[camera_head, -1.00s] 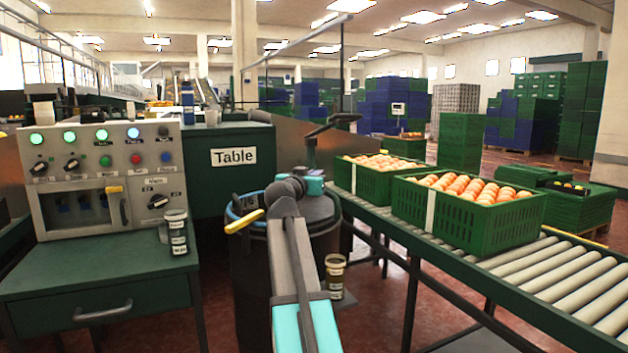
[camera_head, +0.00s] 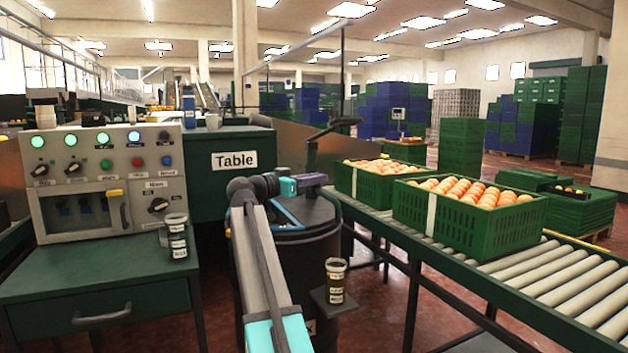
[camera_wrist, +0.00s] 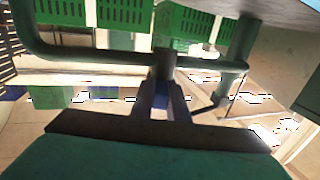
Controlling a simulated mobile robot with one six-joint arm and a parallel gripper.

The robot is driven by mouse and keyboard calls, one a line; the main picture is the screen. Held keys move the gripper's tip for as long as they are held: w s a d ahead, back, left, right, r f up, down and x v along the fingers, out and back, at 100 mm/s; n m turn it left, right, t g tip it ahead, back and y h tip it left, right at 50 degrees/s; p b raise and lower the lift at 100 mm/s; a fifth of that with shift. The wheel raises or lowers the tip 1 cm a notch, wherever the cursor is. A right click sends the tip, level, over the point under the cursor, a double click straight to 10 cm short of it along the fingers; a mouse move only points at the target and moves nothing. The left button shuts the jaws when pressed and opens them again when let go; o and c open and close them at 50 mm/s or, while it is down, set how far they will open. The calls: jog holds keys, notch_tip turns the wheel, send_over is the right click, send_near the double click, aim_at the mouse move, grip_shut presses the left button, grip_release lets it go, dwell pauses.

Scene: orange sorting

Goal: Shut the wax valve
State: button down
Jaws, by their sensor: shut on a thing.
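A dark drum (camera_head: 305,260) with a blue ring round its top stands in the middle of the head view. A dark pipe with a crank-like handle (camera_head: 345,122) rises behind it. My gripper (camera_head: 318,179) is over the drum's top, partly hidden by my arm. In the wrist view my gripper (camera_wrist: 164,88) is shut on a short dark upright piece (camera_wrist: 165,62), against a bent dark bar (camera_wrist: 100,55). I cannot tell for sure whether this piece is the wax valve. No yellow lever shows on the drum; my arm covers its left side.
A control panel (camera_head: 105,145) with lit buttons stands on a green bench (camera_head: 90,270) at left. A labelled jar (camera_head: 335,281) sits on a small shelf at the drum's front. Green crates of oranges (camera_head: 470,222) stand on a roller conveyor (camera_head: 560,290) at right.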

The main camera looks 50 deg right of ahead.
jog(key=m+g, duration=0.1)
jog(key=w+r+g+p, duration=0.1)
jog(key=shift+m+g+y, duration=0.3)
jog(key=shift+m+g, duration=0.1)
jog(key=shift+f+m+g+y+p, duration=0.1)
jog(key=shift+m+g+y+p, duration=0.25)
jog(key=shift+m+g, duration=0.4)
jog(key=shift+s+a+f+g, duration=0.1)
jog(key=shift+s+a+g, duration=0.05)
jog(key=shift+g, duration=0.2)
jog(key=c, duration=1.8)
grip_release()
jog(key=shift+o, duration=0.4)
jog(key=shift+s+f, duration=0.1)
jog(key=shift+f, duration=0.05)
